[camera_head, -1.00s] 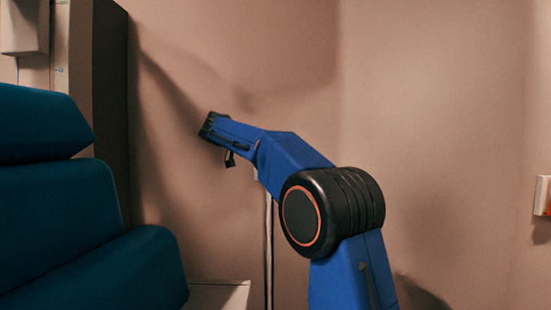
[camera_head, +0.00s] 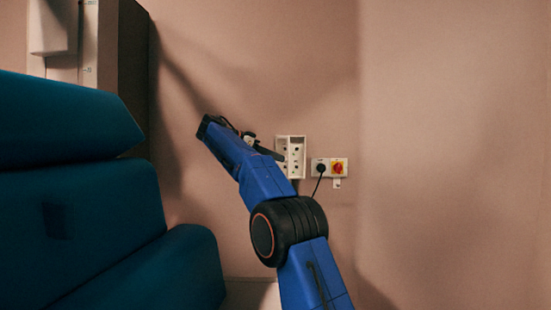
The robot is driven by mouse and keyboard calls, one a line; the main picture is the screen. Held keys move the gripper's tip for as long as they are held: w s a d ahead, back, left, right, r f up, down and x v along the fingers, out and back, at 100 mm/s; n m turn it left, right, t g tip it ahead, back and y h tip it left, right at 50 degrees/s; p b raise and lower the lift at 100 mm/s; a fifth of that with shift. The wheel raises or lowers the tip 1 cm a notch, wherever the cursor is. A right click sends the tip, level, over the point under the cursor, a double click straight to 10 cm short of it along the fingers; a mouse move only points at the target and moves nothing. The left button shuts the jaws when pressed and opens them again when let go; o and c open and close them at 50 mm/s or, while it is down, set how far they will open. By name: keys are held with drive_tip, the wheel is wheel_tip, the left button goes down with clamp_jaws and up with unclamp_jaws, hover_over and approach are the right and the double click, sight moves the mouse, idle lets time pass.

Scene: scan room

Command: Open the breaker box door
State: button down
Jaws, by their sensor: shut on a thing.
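The breaker box (camera_head: 297,143) is a small white unit on the pink wall, right of the picture's middle, with dark elements on its face. My blue arm rises from the bottom and bends back toward the wall. My dark gripper (camera_head: 277,155) reaches right from the arm's upper end to the box's left side. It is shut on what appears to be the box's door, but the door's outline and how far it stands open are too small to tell. My arm hides the lower left of the box.
A plate with a black plug and a red-yellow rotary switch (camera_head: 338,168) sits just right of the box, its cable hanging down. A teal padded chair (camera_head: 90,225) fills the left. A dark cabinet (camera_head: 133,70) stands behind it. The wall at right is bare.

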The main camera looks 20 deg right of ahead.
drive_tip(key=shift+a, duration=0.1)
idle(0.3)
drive_tip(key=c, duration=1.7)
unclamp_jaws()
drive_tip(key=shift+f, duration=0.1)
